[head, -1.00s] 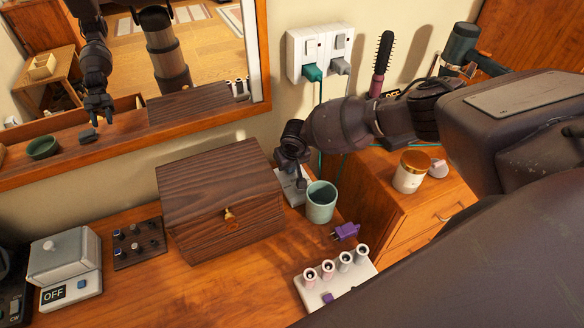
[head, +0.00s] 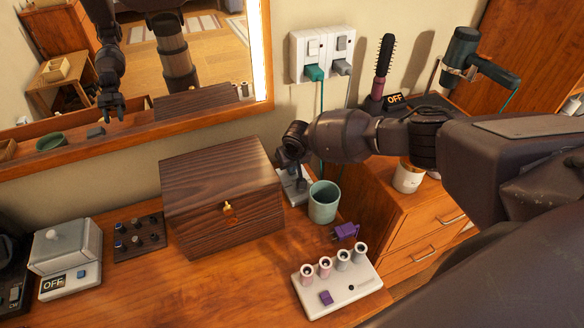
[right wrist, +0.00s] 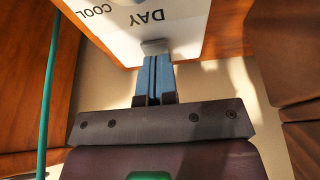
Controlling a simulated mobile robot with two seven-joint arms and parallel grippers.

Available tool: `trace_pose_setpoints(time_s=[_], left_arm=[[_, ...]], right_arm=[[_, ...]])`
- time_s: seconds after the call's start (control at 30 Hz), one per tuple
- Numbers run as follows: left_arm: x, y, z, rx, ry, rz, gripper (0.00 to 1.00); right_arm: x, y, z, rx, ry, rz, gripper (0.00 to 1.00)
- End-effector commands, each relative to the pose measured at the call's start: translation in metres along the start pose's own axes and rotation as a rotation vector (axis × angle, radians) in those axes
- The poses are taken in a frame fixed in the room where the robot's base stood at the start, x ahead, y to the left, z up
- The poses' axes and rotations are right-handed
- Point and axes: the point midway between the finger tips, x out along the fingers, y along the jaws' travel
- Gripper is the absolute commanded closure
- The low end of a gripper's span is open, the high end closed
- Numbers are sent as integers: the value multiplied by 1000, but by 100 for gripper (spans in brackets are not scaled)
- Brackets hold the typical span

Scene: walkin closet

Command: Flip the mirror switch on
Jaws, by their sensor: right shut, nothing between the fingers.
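A white plate (right wrist: 180,25) marked DAY and COOL, upside down in the right wrist view, carries a small grey knob (right wrist: 153,47). In the head view this light plate (head: 296,192) lies between the dark wooden box and the mint cup, mostly covered by my gripper. No label saying mirror is visible. My right gripper (right wrist: 153,72) is shut and empty, its blue fingertips at the knob, seemingly touching it. In the head view the right gripper (head: 298,178) points down there. The mirror (head: 200,60) has a bright white strip along its right edge. My left gripper is not in view.
The dark box (head: 220,195) stands left of the gripper, the mint cup (head: 323,203) close on its right. A purple plug (head: 346,231) and a white base with several tubes (head: 337,286) lie in front. A teal cord (right wrist: 49,90) hangs beside the gripper from the outlet (head: 322,55).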

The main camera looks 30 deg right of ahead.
Motion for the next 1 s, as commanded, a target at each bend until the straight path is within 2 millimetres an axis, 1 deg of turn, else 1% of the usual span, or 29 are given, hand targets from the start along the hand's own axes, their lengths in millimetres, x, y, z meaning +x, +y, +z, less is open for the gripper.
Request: trace_pose_setpoints(time_s=[0.1,0.33,0.47,0.57,0.9,0.97,1.0], left_arm=[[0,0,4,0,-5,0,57],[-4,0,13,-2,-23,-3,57],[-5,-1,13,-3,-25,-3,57],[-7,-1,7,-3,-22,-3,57],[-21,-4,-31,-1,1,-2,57],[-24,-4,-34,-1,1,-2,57],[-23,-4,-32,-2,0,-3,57]], right_arm=[[0,0,-3,0,0,-1,100],[0,0,-4,0,0,-1,100],[-2,0,-4,0,1,-1,100],[-7,1,-5,0,1,-1,100],[-39,6,-14,0,0,-1,100],[-44,7,-14,0,-2,-1,100],[-47,7,-13,-2,-1,-2,100]])
